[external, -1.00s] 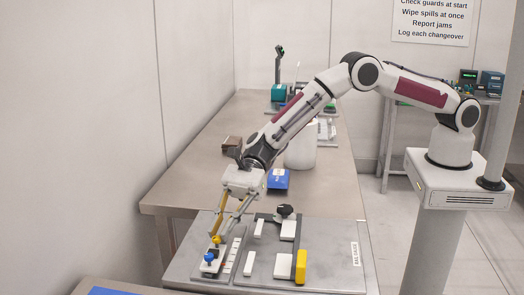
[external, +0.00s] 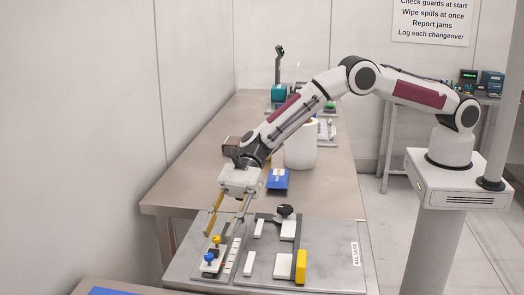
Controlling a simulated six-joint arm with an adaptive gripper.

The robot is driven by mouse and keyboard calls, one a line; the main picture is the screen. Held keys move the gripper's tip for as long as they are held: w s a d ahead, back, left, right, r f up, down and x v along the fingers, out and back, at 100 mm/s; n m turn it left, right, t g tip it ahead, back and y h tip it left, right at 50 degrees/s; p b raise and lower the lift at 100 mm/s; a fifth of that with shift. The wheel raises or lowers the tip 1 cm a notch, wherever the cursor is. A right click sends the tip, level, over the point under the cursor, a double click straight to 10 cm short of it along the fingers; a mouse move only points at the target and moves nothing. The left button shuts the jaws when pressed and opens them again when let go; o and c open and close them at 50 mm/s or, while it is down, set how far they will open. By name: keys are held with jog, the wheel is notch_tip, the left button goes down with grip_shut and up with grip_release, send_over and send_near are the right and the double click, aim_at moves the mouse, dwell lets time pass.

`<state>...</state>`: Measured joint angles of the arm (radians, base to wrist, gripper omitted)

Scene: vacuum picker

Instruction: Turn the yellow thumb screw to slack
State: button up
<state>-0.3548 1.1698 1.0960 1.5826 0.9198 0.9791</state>
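The yellow thumb screw (external: 216,239) stands on a small white block (external: 212,264) at the left of the grey plate. A blue thumb screw (external: 209,257) sits just in front of it on the same block. My gripper (external: 219,234) is open, pointing down, with one finger to each side of the yellow screw. The fingers look apart from the screw. I cannot tell whether the tips are level with the knob or a little above it. The direction the screw is turned to is too small to read.
A marked scale strip (external: 231,256) lies right of the block. The grey plate (external: 335,235) also carries white pads, a black knob (external: 284,211) and a yellow block (external: 301,267). Behind are a blue box (external: 278,180) and a white cylinder (external: 300,150).

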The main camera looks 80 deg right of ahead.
jog(key=shift+d, duration=0.15)
jog(key=shift+v, duration=0.85)
jog(key=v, duration=0.2)
jog(key=shift+d+r, duration=0.3)
notch_tip(320, 180, up, 7)
jog(key=shift+s+r, duration=0.1)
